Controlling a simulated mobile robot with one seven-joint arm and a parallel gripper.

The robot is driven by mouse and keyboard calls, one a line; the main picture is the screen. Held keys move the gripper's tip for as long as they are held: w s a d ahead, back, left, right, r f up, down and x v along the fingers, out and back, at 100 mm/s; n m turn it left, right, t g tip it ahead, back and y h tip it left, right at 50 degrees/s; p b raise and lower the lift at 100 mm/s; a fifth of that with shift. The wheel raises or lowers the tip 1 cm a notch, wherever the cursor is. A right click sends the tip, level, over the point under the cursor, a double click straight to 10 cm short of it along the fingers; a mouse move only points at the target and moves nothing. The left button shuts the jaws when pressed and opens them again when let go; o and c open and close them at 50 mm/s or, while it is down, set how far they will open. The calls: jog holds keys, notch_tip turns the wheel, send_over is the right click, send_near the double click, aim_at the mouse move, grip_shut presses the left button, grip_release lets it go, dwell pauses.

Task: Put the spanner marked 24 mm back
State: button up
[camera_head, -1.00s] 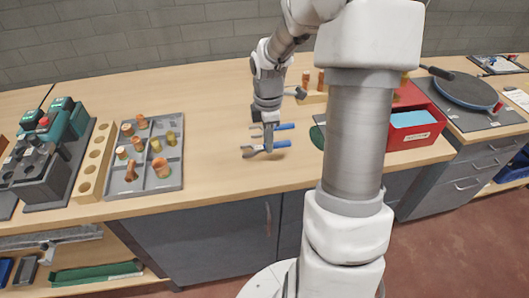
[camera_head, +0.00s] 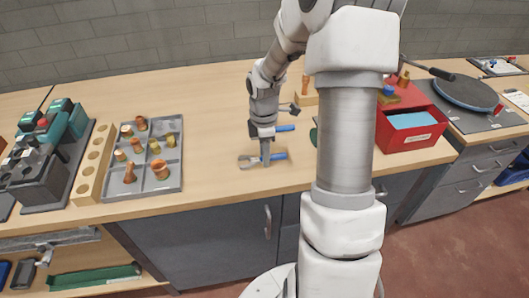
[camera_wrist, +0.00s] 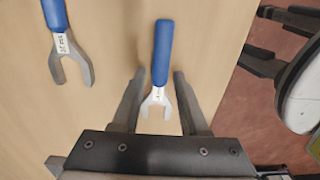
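Two open-ended spanners with blue handles lie on the wooden bench. The nearer spanner (camera_head: 279,157) lies under my gripper (camera_head: 265,160); in the wrist view this spanner (camera_wrist: 161,50) lies between my gripper's fingers (camera_wrist: 158,76). The fingers are apart, one on each side of its neck, with no clear contact. Its white label is too small to read surely. The other spanner (camera_wrist: 66,42) lies to the left in the wrist view, apart from the gripper; its label is also hard to read. In the head view its blue handle (camera_head: 286,128) shows behind my gripper.
A grey divided tray (camera_head: 112,187) with orange and brass fittings is at left, beside a wooden block with holes (camera_head: 92,157). A red box (camera_head: 436,139) stands at right. My arm hides part of the bench. Bench between tray and spanners is clear.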

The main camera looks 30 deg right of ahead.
jog(key=shift+o, duration=0.3)
jog(key=shift+r, duration=0.35)
notch_tip(320, 180, up, 12)
jog(key=p, duration=0.2)
jog(key=shift+f, duration=0.2)
jog(key=shift+a, duration=0.1)
